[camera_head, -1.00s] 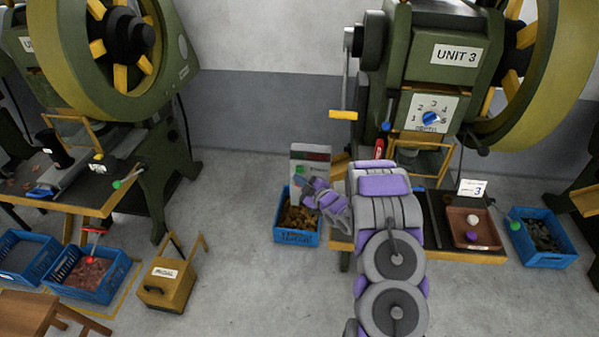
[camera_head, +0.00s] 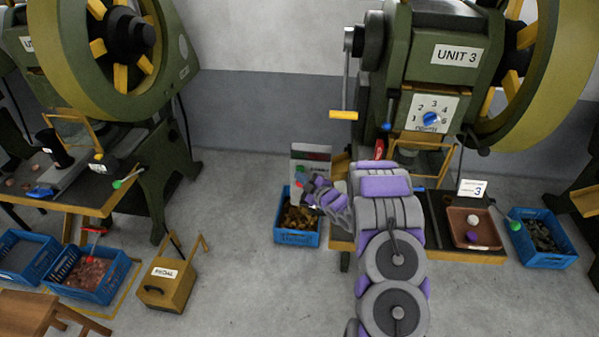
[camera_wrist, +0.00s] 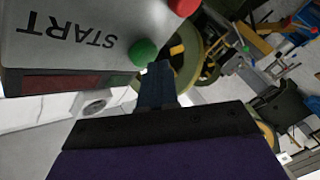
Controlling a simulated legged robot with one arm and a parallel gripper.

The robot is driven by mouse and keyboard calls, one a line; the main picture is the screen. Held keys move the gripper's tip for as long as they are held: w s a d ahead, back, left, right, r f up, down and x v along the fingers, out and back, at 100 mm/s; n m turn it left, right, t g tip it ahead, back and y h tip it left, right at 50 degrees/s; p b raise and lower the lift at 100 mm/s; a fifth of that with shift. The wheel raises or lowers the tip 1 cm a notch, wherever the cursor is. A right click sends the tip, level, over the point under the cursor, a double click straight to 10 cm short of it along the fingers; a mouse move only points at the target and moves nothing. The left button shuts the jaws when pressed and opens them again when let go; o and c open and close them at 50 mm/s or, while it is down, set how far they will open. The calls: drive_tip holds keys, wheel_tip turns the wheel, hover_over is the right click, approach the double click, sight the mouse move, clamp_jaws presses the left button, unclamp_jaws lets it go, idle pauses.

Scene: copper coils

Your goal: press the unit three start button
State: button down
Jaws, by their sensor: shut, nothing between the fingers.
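The unit three control box (camera_head: 311,152) is grey and stands left of the Unit 3 press. In the wrist view the box (camera_wrist: 70,35) shows START lettering, upside down, beside a green button (camera_wrist: 143,52). A red button (camera_wrist: 183,6) is at the top of that view. My gripper (camera_wrist: 157,69) is shut and empty, its tip just beside the green button. I cannot tell whether they touch. In the head view my gripper (camera_head: 308,183) is at the front of the box and partly hides its lower face.
The Unit 3 press (camera_head: 459,55) has a dial plate (camera_head: 445,104) and a crank with a yellow handle (camera_head: 343,115). A blue crate (camera_head: 297,238) sits below my gripper. A tray (camera_head: 457,215) is right of my arm.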

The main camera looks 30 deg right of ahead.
drive_tip(key=shift+w+d, duration=0.3)
drive_tip(key=shift+d, duration=0.05)
idle(0.5)
idle(0.3)
drive_tip(key=shift+s+a+b, duration=0.4)
drive_tip(key=shift+s+a, duration=0.25)
drive_tip(key=shift+a, duration=0.05)
drive_tip(key=s+a, duration=0.1)
drive_tip(key=s+b, duration=0.1)
drive_tip(key=s+a+b, duration=0.1)
drive_tip(key=s, duration=0.1)
drive_tip(key=shift+a, duration=0.35)
drive_tip(key=shift+r, duration=0.15)
idle(0.7)
